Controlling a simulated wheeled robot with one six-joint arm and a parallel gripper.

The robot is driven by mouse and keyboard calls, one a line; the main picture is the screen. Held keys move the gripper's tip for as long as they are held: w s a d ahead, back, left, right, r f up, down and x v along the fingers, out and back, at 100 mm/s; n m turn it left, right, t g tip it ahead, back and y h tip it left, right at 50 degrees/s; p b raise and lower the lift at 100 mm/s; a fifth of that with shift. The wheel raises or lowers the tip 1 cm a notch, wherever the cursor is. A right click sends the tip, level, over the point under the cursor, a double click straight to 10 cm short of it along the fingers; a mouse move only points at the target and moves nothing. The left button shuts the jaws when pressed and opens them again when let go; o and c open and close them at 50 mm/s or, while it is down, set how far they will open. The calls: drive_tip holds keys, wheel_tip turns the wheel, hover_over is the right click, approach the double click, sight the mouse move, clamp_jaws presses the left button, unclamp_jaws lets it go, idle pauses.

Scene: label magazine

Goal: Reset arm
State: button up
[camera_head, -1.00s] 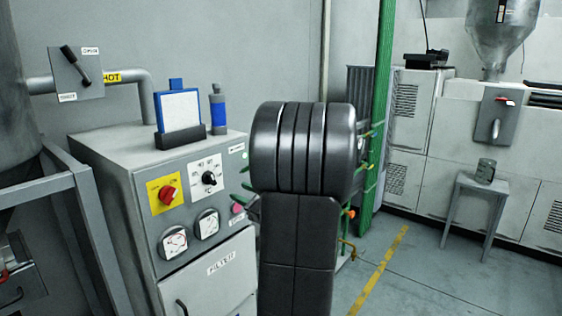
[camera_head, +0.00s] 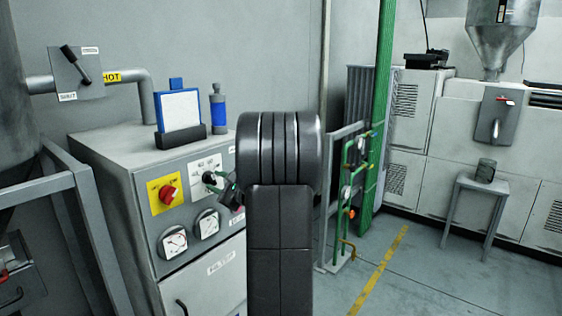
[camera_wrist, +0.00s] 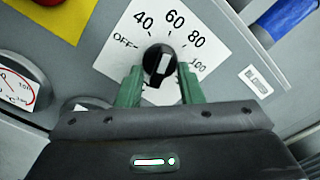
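My gripper (camera_wrist: 160,88) is open in the wrist view, its two green fingers apart. A black rotary knob (camera_wrist: 158,62) on a white dial plate (camera_wrist: 215,50) marked OFF, 40, 60, 80 and 100 shows between and just beyond the fingertips. Whether the fingers touch it I cannot tell. In the head view my gripper (camera_head: 228,189) is small and partly hidden by my dark arm, beside the same knob (camera_head: 208,177) on the grey cabinet (camera_head: 110,160).
A red switch (camera_head: 167,193) on a yellow plate and two gauges (camera_head: 174,241) sit near the dial. A blue-framed panel (camera_head: 179,110) and blue bottle (camera_head: 218,108) stand on top. Green pipework (camera_head: 362,180) is right of my arm.

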drive_tip(key=n, duration=0.5)
drive_tip(key=shift+d+r+n, duration=0.1)
drive_tip(key=shift+n, duration=0.2)
idle(0.4)
